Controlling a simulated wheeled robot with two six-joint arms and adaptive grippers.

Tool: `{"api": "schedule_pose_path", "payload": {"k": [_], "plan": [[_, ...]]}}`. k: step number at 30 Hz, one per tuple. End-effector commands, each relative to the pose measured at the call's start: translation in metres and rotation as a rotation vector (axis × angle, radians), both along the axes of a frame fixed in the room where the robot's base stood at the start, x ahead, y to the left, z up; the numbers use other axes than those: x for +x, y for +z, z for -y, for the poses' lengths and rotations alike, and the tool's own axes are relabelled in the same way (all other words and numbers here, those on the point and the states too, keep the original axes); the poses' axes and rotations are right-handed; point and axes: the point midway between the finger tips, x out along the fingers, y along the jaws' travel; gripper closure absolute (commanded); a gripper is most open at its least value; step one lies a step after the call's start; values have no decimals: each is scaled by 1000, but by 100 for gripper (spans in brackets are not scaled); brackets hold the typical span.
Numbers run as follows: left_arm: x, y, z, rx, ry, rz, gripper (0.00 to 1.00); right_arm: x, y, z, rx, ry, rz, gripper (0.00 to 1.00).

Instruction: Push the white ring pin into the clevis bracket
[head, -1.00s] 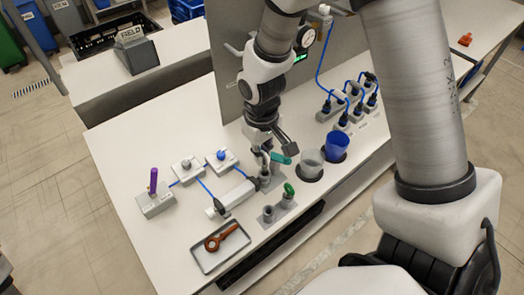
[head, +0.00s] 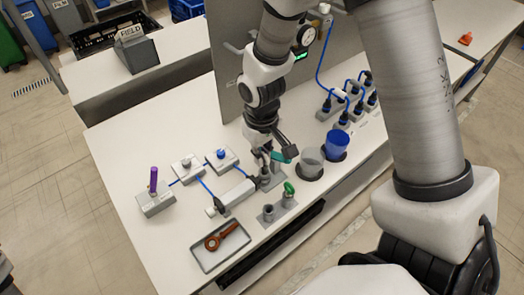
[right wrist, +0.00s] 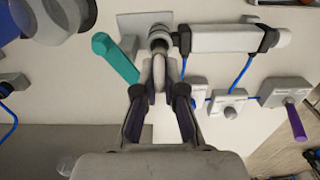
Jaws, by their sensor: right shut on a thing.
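My right gripper (head: 266,160) is over the workbench, at the grey clevis bracket (head: 271,181). In the right wrist view the gripper (right wrist: 161,88) is shut on the white ring pin (right wrist: 158,72), gripping it by its ring. The ring lies right against the bracket (right wrist: 159,36) in the picture; the pin's shank is hidden, so I cannot tell how deep it sits. A white cylinder (right wrist: 222,39) with dark end collars meets the bracket from the side. A teal handle (right wrist: 115,58) stands close beside the gripper. My left gripper is not in view.
Left are switch boxes with blue cables, a purple lever (head: 153,179) and a tray (head: 203,261) with a brown tool. An upright grey panel (head: 232,88) stands behind.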

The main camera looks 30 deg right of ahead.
Motion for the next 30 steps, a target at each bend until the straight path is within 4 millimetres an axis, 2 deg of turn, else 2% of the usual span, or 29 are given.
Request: {"api": "schedule_pose_path", "payload": {"k": [30], "plan": [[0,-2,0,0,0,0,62,0,-13,0,0,1,0,100]]}}
